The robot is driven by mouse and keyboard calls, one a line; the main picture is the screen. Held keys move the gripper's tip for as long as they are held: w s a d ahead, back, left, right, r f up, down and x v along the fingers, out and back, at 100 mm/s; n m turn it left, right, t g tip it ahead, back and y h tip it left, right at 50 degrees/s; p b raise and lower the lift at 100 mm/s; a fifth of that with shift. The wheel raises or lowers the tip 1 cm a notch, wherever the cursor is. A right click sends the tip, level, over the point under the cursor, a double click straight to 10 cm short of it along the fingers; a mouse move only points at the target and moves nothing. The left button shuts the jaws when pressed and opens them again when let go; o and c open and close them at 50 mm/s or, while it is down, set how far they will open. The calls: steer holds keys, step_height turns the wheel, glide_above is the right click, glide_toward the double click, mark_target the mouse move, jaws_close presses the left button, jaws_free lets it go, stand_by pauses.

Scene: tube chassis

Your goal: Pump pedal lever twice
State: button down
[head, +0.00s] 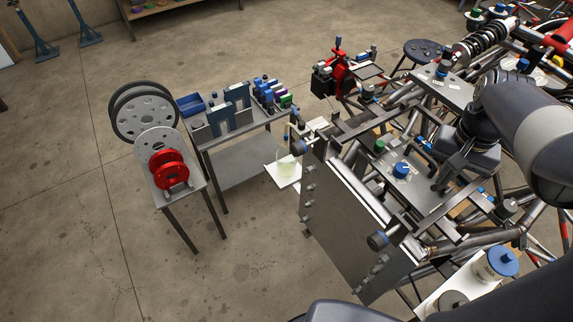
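The tube chassis (408,240) fills the right side of the head view, with a flat metal panel (350,215) across its near end. Small blue- and green-capped fittings, such as a blue knob (401,170), sit among its dark bars. I cannot single out the pedal lever for certain among these bars and tubes. My arm comes in from the right edge and bends down over the chassis. My gripper (445,175) is a dark shape low over the frame behind the blue knob. Its fingers are too small and dark to tell open from shut, or whether they touch anything.
A metal cart (240,160) with bins and small bottles stands left of the chassis. Beside it is a stand with a red reel (169,170) and grey wheels (145,112). A red machine (340,75) and a dark stool (424,50) stand behind. The left floor is clear.

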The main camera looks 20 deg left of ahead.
mark_target(435, 189)
steer(key=shift+f, duration=0.15)
steer(key=shift+s+a+f+b, duration=0.1)
steer(key=shift+s+f+b, duration=0.05)
steer(key=shift+f+b, duration=0.5)
steer(key=shift+s+a+f+b, duration=0.15)
steer(key=shift+f+b, duration=0.35)
steer(key=shift+f, duration=0.3)
steer(key=shift+s+a+f+b, duration=0.1)
steer(key=shift+s+f+b, duration=0.05)
steer(key=shift+f+b, duration=0.5)
steer(key=shift+r, duration=0.1)
steer(key=shift+w+d+r+p, duration=0.1)
steer(key=shift+w+r+p, duration=0.05)
steer(key=shift+r+p, duration=0.75)
steer(key=shift+w+d+r+p, duration=0.15)
steer(key=shift+r+p, duration=0.75)
steer(key=shift+w+d+r+p, duration=0.1)
steer(key=shift+w+r+p, duration=0.05)
steer(key=shift+r+p, duration=0.75)
